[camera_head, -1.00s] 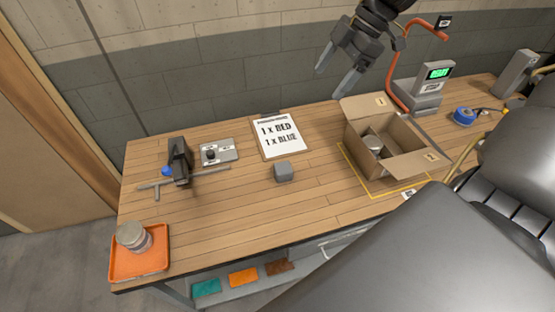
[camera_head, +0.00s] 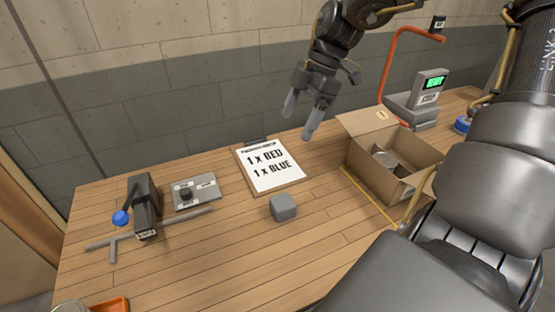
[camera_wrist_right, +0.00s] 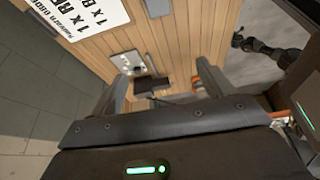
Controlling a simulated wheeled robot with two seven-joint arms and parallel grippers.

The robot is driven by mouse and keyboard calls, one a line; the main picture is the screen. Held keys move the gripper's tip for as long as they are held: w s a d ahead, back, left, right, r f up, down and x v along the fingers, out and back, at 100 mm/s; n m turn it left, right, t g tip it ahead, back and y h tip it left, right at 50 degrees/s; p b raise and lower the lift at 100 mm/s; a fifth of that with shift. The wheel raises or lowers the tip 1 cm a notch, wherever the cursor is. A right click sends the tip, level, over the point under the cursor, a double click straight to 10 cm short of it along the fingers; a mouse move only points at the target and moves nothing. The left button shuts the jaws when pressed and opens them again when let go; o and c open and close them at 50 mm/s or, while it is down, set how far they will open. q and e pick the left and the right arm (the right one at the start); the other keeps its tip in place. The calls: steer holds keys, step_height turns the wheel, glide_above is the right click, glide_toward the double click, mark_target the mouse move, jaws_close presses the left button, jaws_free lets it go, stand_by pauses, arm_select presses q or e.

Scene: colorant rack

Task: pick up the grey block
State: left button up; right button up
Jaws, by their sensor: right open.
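The grey block (camera_head: 283,207) is a small cube on the wooden table, just in front of the clipboard. In the right wrist view, a grey patch at the top edge looks like the same block (camera_wrist_right: 157,7), partly cut off. My right gripper (camera_head: 299,121) is open and empty, with its fingers pointing down, high above the table behind the block and well apart from it. Its two spread fingers also show in the right wrist view (camera_wrist_right: 162,72). A dark jointed arm shows small at the right of that view; its jaws are not clear.
A clipboard (camera_head: 270,167) reading 1 x red, 1 x blue lies behind the block. An open cardboard box (camera_head: 378,178) stands right. A switch box (camera_head: 194,193) and a dark stand (camera_head: 147,207) with grey bars are left. An orange tray (camera_head: 110,305) is at the lower left.

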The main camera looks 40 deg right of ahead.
steer(key=b, duration=1.3)
glide_toward(283, 201)
arm_select(q)
steer(key=w+d+f, duration=0.1)
steer(key=w+f, duration=0.4)
steer(key=w, duration=0.1)
steer(key=shift+w+f+t, duration=0.2)
steer(key=shift+t, duration=0.1)
arm_select(e)
steer(key=shift+w, duration=0.25)
steer(key=x, duration=0.5)
steer(key=shift+f+b, duration=0.25)
steer(key=shift+b, duration=0.1)
steer(key=x, duration=0.5)
steer(key=shift+s, duration=0.3)
steer(key=shift+a+f, duration=0.1)
arm_select(q)
steer(key=shift+w+d+r, duration=0.1)
steer(key=shift+w+r, duration=0.05)
steer(key=shift+r, duration=0.3)
steer(key=shift+w+d+r, duration=0.1)
steer(key=shift+w+r, duration=0.05)
steer(key=shift+r, duration=0.3)
arm_select(e)
steer(key=c, duration=1.1)
